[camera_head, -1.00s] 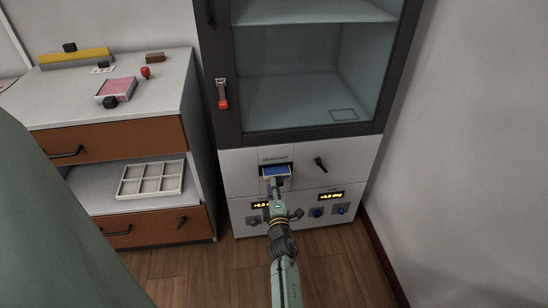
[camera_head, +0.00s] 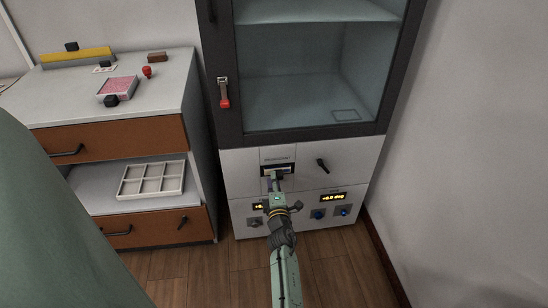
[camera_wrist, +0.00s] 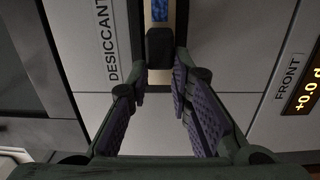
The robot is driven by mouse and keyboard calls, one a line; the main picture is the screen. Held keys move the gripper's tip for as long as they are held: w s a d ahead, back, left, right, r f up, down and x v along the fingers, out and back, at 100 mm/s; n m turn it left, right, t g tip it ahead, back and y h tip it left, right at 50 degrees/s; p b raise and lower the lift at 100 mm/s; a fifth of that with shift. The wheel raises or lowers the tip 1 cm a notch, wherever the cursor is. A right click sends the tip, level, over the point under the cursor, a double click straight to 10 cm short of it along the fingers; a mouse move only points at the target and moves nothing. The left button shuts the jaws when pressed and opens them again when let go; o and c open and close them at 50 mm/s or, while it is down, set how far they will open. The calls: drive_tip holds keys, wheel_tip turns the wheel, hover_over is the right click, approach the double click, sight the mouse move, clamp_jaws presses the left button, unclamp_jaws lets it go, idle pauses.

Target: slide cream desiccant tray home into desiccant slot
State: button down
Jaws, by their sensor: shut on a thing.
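The desiccant slot (camera_head: 278,166) is a dark opening in the white panel under the glass cabinet, below a label. The cream desiccant tray (camera_wrist: 148,20) shows in the wrist view as a narrow pale rim around blue filling, with a black handle (camera_wrist: 160,46) at its near end. Most of the tray is hidden inside the slot. My gripper (camera_wrist: 160,82) is shut on the tray's handle, one purple-padded finger on either side. In the head view, my gripper (camera_head: 275,183) is right in front of the slot and hides part of the tray front.
A black latch knob (camera_head: 322,165) is right of the slot. Displays (camera_head: 333,197) and blue knobs (camera_head: 318,214) are lower on the panel. The glass door with a red-tipped handle (camera_head: 224,94) is above. A drawer unit with a divided white tray (camera_head: 152,180) stands left.

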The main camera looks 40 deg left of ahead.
drive_tip(key=shift+a, duration=0.1)
drive_tip(key=c, duration=1.4)
unclamp_jaws()
drive_tip(key=shift+o, duration=0.2)
drive_tip(key=v, duration=1.2)
drive_tip(key=shift+r, duration=0.1)
